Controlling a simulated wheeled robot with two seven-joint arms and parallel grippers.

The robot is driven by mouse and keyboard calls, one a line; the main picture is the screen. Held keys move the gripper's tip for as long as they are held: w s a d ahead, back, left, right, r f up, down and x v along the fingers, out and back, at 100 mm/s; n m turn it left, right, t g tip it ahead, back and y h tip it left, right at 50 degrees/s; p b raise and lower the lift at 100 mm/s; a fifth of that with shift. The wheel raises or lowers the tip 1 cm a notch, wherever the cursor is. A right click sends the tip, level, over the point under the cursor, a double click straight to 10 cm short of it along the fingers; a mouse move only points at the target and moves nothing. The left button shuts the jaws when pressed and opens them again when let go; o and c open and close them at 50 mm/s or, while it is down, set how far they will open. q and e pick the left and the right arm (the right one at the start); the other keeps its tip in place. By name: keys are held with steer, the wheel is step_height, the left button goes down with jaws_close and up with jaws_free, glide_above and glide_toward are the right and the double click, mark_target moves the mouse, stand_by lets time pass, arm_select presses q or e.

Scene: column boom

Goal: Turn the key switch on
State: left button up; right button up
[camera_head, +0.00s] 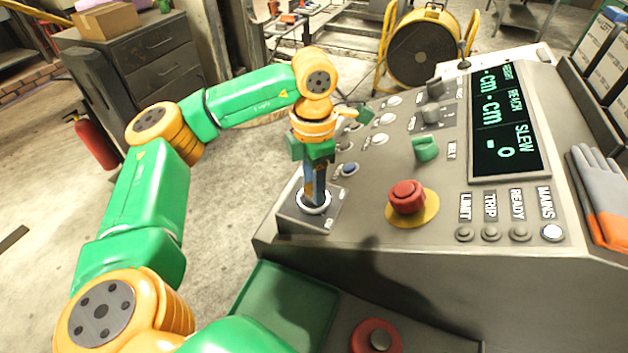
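The key switch (322,208) is a pale ring on a small grey box at the near left corner of the sloped console (420,255). My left gripper (315,193) comes down onto it from above, its narrow fingers close together at the ring. The fingers hide any key, so I cannot tell whether they grip it or which way it is turned. My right gripper is not in view. The display (505,125) is lit with green characters. The MAINS lamp (552,232) is pale; the READY lamp (520,233) beside it is dark.
A red mushroom button (407,197) on a yellow base stands to the right of the key switch. A green knob (425,149) and several small buttons lie beyond it. Grey and orange gloves (600,195) lie at the right. A fire extinguisher (95,142) stands at the left.

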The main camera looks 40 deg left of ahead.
arm_select(q)
jaws_close()
steer(key=shift+m, duration=1.7)
steer(key=shift+r+m+b, duration=0.1)
steer(key=shift+m+b, duration=0.3)
steer(key=shift+m, duration=6)
steer(key=shift+o, duration=0.7)
jaws_free()
